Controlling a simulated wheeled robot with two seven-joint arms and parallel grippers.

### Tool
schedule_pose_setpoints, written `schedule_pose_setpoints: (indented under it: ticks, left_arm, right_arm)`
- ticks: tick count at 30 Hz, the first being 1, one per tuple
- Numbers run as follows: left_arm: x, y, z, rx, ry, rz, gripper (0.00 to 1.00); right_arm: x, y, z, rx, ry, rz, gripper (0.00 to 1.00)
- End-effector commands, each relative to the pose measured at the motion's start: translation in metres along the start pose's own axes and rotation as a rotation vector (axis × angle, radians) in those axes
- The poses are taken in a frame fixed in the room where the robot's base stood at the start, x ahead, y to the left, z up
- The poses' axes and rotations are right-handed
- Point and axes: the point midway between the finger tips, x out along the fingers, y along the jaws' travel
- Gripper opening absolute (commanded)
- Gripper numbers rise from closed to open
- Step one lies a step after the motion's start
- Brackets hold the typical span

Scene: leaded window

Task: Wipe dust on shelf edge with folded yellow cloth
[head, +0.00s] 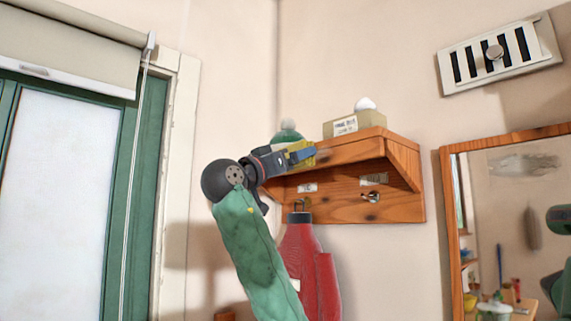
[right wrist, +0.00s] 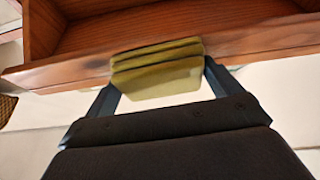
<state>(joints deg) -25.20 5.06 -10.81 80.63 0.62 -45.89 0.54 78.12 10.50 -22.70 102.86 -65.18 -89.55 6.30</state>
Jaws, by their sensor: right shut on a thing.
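The wooden wall shelf (head: 405,158) hangs in the middle right of the head view, and its front edge (right wrist: 260,42) crosses the right wrist view. My right gripper (head: 302,153) is at the left part of the shelf's front edge. In the right wrist view its two fingers (right wrist: 160,82) are shut on the folded yellow cloth (right wrist: 155,66). The cloth (head: 309,158) overlaps the shelf edge and seems to touch it. A faint greyish patch shows on the edge just right of the cloth; I cannot tell surely that it is dust. My left gripper is not in view.
A labelled box (head: 345,125) with a white top piece and a green rounded thing (head: 287,136) stand on the shelf. A red garment (head: 308,255) hangs below, near a metal hook (head: 371,197). A mirror (head: 447,230) is at right, a green-framed window (head: 130,200) at left.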

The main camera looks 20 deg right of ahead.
Motion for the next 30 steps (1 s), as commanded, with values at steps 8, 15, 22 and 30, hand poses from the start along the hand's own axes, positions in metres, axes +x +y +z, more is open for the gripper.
schedule_pose_setpoints:
  ticks: [8, 15, 22, 30]
  left_arm:
    - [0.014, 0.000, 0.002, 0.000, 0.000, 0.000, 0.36]
    - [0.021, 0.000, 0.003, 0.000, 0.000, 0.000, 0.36]
    - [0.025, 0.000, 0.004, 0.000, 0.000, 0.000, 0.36]
    - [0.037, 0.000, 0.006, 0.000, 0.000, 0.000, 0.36]
  right_arm:
    - [-0.002, 0.018, 0.004, 0.004, -0.002, 0.001, 0.72]
    - [-0.002, 0.033, 0.003, 0.003, -0.002, 0.002, 0.72]
    - [-0.003, 0.039, 0.003, 0.002, -0.001, 0.002, 0.72]
    - [-0.004, 0.058, 0.005, 0.003, -0.001, 0.001, 0.72]
